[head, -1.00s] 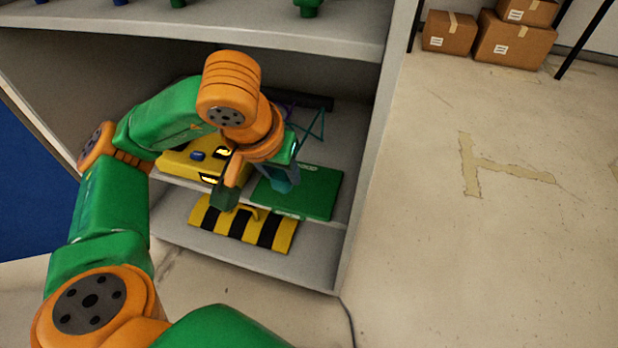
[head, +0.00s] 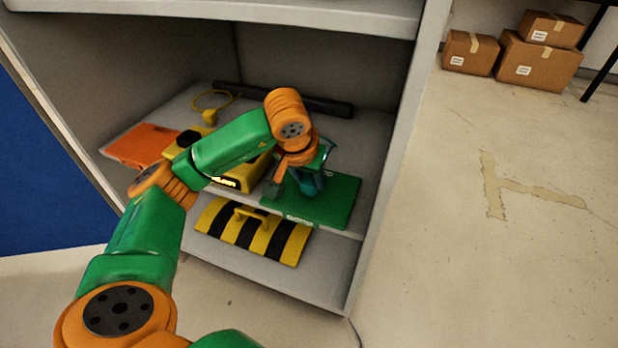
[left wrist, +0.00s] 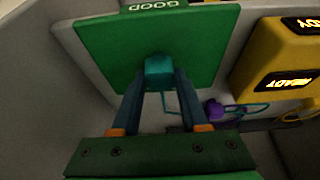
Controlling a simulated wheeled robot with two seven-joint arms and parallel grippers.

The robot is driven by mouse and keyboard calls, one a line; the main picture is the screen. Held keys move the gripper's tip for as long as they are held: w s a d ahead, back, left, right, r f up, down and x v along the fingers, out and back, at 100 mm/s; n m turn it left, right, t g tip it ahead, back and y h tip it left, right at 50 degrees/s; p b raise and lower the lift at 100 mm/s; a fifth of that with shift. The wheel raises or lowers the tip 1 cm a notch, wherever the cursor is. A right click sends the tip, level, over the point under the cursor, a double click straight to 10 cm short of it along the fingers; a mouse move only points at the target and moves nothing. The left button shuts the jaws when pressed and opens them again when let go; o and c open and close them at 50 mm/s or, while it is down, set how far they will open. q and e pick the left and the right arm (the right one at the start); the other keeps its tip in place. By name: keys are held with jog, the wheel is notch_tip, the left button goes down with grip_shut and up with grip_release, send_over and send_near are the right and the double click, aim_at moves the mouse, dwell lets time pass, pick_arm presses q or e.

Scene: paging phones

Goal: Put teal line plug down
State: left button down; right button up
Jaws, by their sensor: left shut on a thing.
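My left gripper (head: 308,186) points down over the green mat (head: 338,205), with its fingers shut on the teal plug. In the left wrist view the teal plug (left wrist: 160,71) sits between the fingertips, over the inner part of the green mat (left wrist: 110,45), which is marked GOOD. It looks at or very close to the mat's surface; I cannot tell whether it touches. A thin teal cable shows beside the gripper. In the head view the plug is mostly hidden by the gripper. My right gripper is not in view.
A yellow box (head: 245,176) with lit READY signs stands left of the mat. An orange mat (head: 143,146) and yellow plug (head: 210,116) lie farther left; a purple plug (left wrist: 216,108) is near the box. Shelf walls enclose the space. A striped yellow-black cover (head: 235,232) is below.

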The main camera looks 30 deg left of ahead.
pick_arm(q)
jog(key=shift+c, duration=2.1)
grip_release()
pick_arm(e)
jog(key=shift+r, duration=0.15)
pick_arm(q)
jog(key=shift+r, duration=0.3)
jog(key=p+v, duration=0.5)
jog(key=v, duration=0.6)
jog(key=shift+s+r, duration=0.25)
jog(key=shift+s, duration=0.05)
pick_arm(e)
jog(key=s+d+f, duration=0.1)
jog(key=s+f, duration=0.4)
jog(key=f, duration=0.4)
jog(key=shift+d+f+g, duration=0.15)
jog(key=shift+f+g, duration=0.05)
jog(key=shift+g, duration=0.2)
pick_arm(q)
jog(key=shift+d, duration=0.1)
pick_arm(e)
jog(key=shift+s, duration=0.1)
